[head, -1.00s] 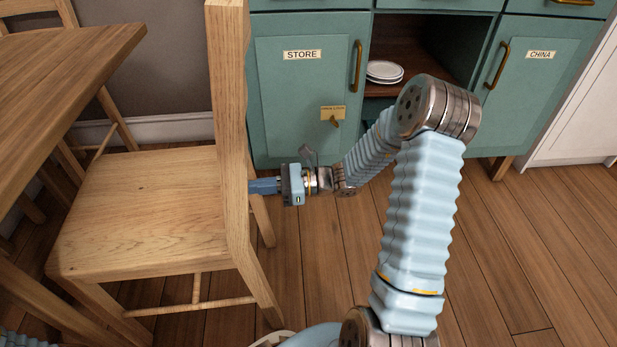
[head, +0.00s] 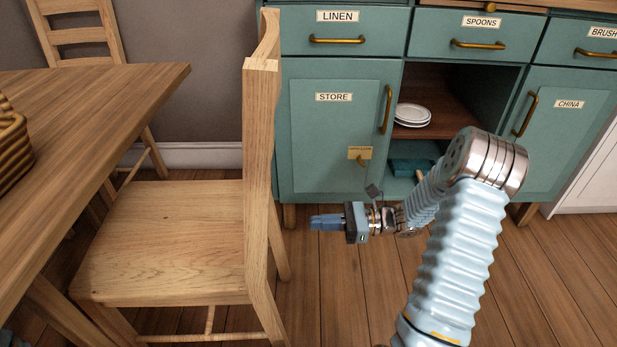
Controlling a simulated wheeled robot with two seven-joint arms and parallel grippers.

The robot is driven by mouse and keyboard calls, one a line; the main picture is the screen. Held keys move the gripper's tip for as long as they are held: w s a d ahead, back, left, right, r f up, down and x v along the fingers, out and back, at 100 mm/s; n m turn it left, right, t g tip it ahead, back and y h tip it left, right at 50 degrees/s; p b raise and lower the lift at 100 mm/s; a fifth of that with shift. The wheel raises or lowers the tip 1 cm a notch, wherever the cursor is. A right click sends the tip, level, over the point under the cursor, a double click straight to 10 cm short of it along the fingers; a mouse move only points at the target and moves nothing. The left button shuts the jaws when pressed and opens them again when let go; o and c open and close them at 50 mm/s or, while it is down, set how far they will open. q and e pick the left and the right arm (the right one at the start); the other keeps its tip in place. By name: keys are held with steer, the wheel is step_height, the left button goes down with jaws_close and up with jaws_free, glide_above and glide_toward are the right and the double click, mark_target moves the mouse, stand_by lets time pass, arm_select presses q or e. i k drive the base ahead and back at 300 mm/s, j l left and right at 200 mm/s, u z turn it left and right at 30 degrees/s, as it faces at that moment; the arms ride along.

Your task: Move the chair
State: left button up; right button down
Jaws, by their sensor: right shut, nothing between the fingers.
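The wooden chair (head: 170,235) stands upright at the left, its seat partly beneath or close beside the table edge and its tall back (head: 261,150) towards the right. My right gripper (head: 314,222) is shut and empty, to the right of the chair back, with its fingers pointing left at it. A gap shows between the fingertips and the chair back. The chair's lower legs are partly cut off by the bottom of the picture.
A wooden table (head: 90,120) fills the left, with a woven basket (head: 12,140) at its edge. A second chair (head: 80,35) stands behind it. A green cabinet (head: 335,150) with drawers, doors and an open shelf holding plates (head: 412,114) stands behind. Wooden floor is free at the lower right.

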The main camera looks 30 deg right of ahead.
mark_target(179, 243)
steer(key=k+l, duration=0.1)
steer(key=l, duration=0.25)
steer(key=k+l, duration=0.15)
steer(key=l, duration=0.15)
steer(key=k+l, duration=0.1)
steer(key=l, duration=0.25)
steer(key=k+l, duration=0.15)
steer(key=l, duration=0.15)
